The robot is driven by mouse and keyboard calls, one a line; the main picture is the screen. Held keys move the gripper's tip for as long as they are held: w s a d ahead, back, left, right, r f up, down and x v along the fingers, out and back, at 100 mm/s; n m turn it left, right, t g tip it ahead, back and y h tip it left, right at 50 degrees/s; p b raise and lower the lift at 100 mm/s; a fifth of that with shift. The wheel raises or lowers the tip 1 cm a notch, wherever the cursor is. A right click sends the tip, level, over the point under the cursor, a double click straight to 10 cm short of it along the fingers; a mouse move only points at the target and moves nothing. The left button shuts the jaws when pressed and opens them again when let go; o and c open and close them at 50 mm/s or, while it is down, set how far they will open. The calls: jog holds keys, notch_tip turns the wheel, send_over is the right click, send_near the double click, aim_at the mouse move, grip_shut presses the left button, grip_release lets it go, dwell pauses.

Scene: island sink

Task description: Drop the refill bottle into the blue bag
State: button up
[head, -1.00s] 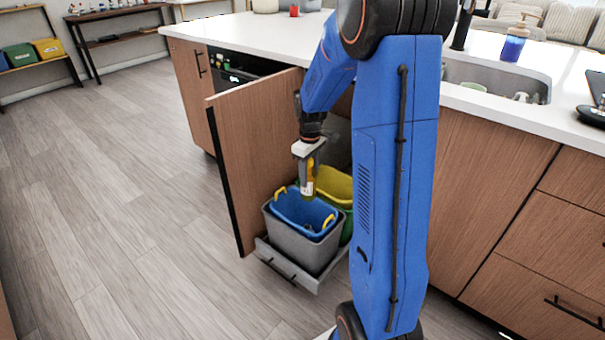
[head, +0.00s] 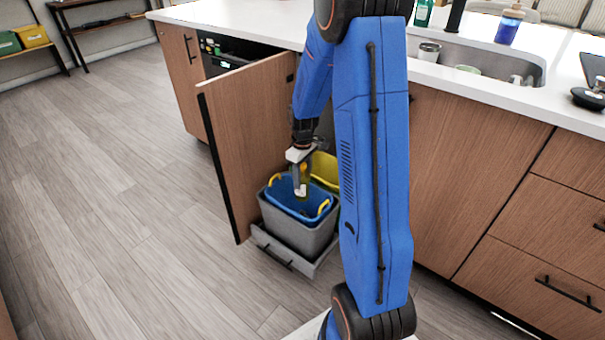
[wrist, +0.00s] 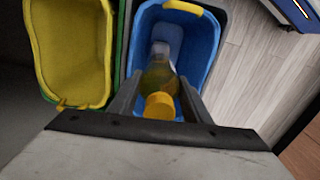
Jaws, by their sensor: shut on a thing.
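The refill bottle (wrist: 160,77) has a yellow cap and a greenish-yellow body with a pale label. My gripper (wrist: 158,104) is shut on it near the cap end. In the wrist view the bottle points down into the mouth of the blue bag (wrist: 202,32), which has yellow handles. In the head view my gripper (head: 301,178) and the bottle (head: 301,190) are over the blue bag (head: 285,202), with the bottle's lower end at about rim level. The bag sits in a grey bin (head: 300,236). How deep the bottle reaches is hard to tell.
A yellow-lined bin (wrist: 68,45) stands beside the blue bag. The open cabinet door (head: 245,140) is left of the pull-out drawer (head: 275,253). The countertop (head: 250,22) with a sink (head: 470,75) is above. Floor in front is clear.

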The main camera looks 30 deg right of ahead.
jog(key=o, duration=1.2)
notch_tip(320, 180, up, 17)
jog(key=shift+r, duration=0.15)
jog(key=shift+a, duration=0.1)
